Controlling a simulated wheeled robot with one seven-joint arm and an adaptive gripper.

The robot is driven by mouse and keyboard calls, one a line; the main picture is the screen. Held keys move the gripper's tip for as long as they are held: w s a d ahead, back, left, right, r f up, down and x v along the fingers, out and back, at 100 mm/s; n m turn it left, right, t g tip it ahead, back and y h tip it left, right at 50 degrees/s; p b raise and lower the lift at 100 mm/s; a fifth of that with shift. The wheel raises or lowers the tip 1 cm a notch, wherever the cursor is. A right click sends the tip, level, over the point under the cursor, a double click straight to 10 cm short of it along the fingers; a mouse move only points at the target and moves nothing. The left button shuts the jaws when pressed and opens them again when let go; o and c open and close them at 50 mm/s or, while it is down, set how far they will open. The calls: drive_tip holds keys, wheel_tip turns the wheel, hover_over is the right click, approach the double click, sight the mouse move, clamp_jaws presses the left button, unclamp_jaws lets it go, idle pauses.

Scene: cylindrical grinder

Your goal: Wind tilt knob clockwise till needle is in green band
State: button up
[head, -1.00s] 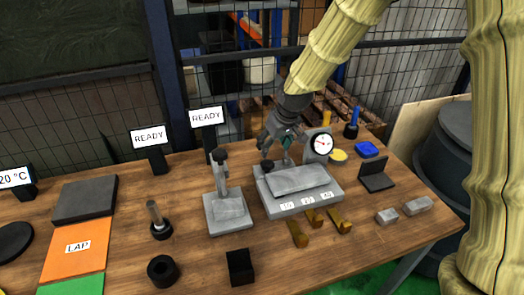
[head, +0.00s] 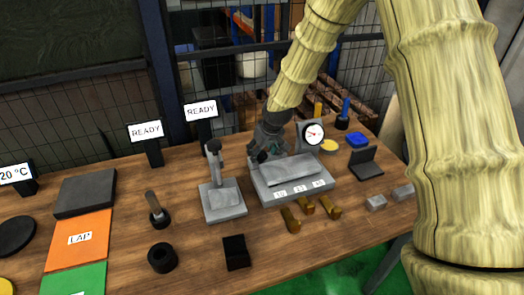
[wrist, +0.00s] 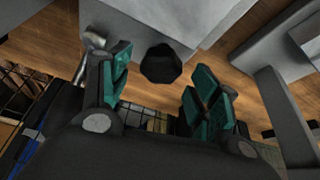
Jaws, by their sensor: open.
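The grey instrument block (head: 291,190) stands on the wooden bench, with a round white dial (head: 314,133) at its back right. A thin reddish needle shows on the dial, but the green band and needle reading are too small to make out. The black tilt knob (wrist: 160,64) shows in the wrist view at the block's edge, between the teal-padded fingers of my gripper (wrist: 161,80). The fingers are open, with visible gaps on both sides of the knob. In the head view my gripper (head: 268,148) is at the block's back left corner and largely hides the knob.
A grey stand with a post (head: 222,200) is close on the left. Several brass pieces (head: 291,220) lie in front of the block. A black open case (head: 365,163) and a yellow disc (head: 329,145) are to the right. Two "READY" signs (head: 201,111) stand behind.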

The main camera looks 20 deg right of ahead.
drive_tip(key=shift+w+f, duration=0.35)
drive_tip(key=shift+f, duration=0.25)
drive_tip(key=shift+s+r, duration=0.15)
drive_tip(key=shift+s, duration=0.05)
drive_tip(key=shift+w, duration=0.1)
drive_tip(key=shift+c, duration=0.4)
drive_tip(key=c, duration=0.9)
drive_tip(key=shift+c, duration=0.2)
drive_tip(key=shift+a+m+h, duration=0.1)
drive_tip(key=shift+m+h, duration=0.8)
drive_tip(key=shift+m, duration=1.4)
